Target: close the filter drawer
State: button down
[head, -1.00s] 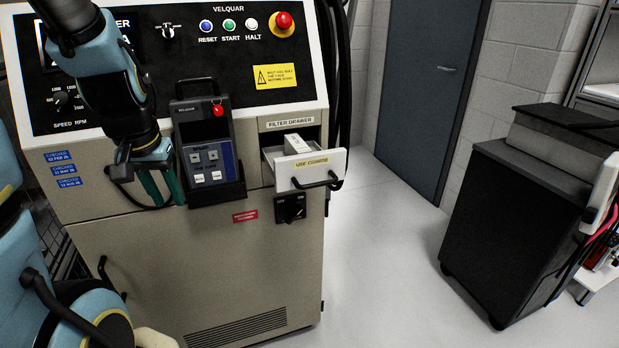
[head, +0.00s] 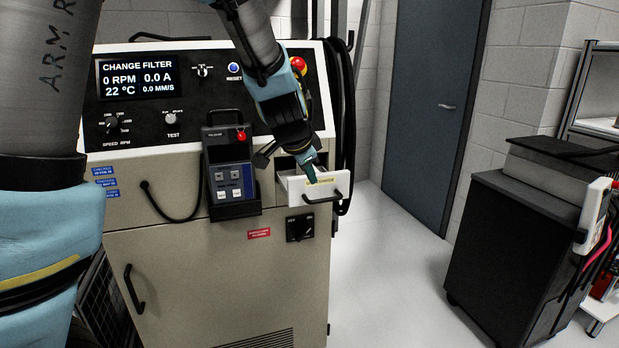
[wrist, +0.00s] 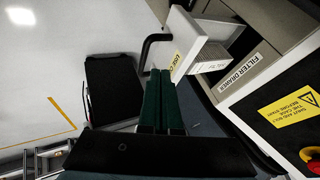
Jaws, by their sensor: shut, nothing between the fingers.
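The filter drawer (head: 330,188) is a white-fronted drawer with a black handle, at the upper right of the beige cabinet's front. It stands pulled out; the wrist view shows its white front (wrist: 183,40) away from the cabinet and a pale filter block (wrist: 212,57) inside. My gripper (head: 312,178) is shut and empty, its green fingers pointing down at the drawer. In the head view the fingertips overlap the drawer's front; in the wrist view the fingers (wrist: 160,75) end close to its label. I cannot tell whether they touch it.
A pendant (head: 230,175) in a black holder is left of the drawer. A black rotary switch (head: 299,228) sits below it. Black cables (head: 350,120) hang at the cabinet's right side. A black cart (head: 530,230) stands right, with clear floor between.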

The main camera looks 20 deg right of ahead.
aim_at(298, 167)
jog(key=x, duration=0.7)
jog(key=w+b, duration=0.1)
jog(key=w, duration=0.4)
jog(key=w+d+b, duration=0.1)
jog(key=w, duration=0.4)
jog(key=w+b, duration=0.1)
jog(key=w, duration=0.4)
jog(key=shift+w+d+b, duration=0.35)
jog(key=shift+b, duration=0.05)
jog(key=shift+w+r, duration=0.1)
jog(key=shift+w, duration=0.2)
jog(key=shift+w+r, duration=0.1)
